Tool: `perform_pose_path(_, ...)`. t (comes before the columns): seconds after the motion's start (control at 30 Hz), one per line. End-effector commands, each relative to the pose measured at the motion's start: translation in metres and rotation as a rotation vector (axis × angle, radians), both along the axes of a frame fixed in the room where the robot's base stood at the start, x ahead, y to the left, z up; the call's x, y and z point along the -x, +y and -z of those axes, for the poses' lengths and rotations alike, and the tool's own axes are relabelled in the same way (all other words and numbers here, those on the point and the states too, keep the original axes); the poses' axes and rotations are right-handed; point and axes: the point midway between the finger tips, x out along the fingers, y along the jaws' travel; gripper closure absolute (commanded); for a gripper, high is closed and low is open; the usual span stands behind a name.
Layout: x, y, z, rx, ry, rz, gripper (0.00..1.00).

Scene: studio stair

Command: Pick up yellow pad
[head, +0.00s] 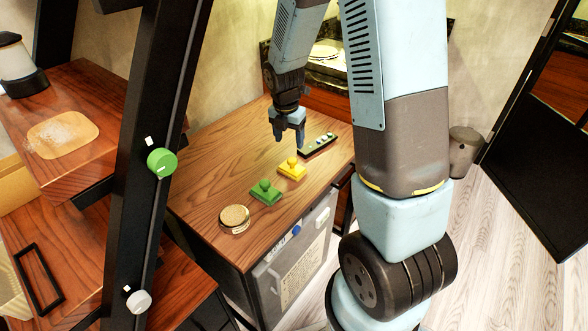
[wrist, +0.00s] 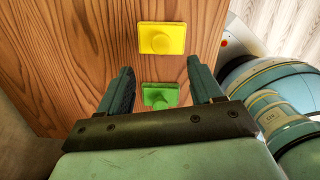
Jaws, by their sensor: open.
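The yellow pad (head: 291,169) is a flat square with a round knob on top. It lies on the brown wooden top (head: 205,178). It also shows whole in the wrist view (wrist: 162,38), just beyond the fingertips. My gripper (head: 289,144) is open and empty, pointing down above the wooden top, a little behind the yellow pad in the head view. In the wrist view, a similar green pad (wrist: 160,95) appears between the fingers (wrist: 159,67), partly cut off by the gripper body. The green pad (head: 266,192) lies in front of the yellow one in the head view.
A round gold-topped disc (head: 234,218) lies near the front of the wooden top. A dark strip with small items (head: 317,146) lies right of my gripper. A slanted black post with a green knob (head: 162,162) stands at left. Bare wood lies left of the pads.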

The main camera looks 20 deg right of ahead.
Motion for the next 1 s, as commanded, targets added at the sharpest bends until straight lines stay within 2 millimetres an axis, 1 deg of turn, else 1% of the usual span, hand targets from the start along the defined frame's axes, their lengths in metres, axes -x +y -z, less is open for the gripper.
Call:
perform_pose_path(0.03,0.0,-0.001,0.009,0.001,0.005,-0.001,0.35)
perform_pose_path(0.2,-0.002,-0.003,0.028,0.001,0.002,0.0,0.35)
perform_pose_path(0.47,-0.003,-0.004,0.039,0.001,0.002,0.001,0.35)
perform_pose_path(0.8,-0.007,-0.009,0.077,0.001,0.003,0.001,0.35)
perform_pose_path(1.0,-0.008,-0.011,0.086,0.001,0.0,0.003,0.35)
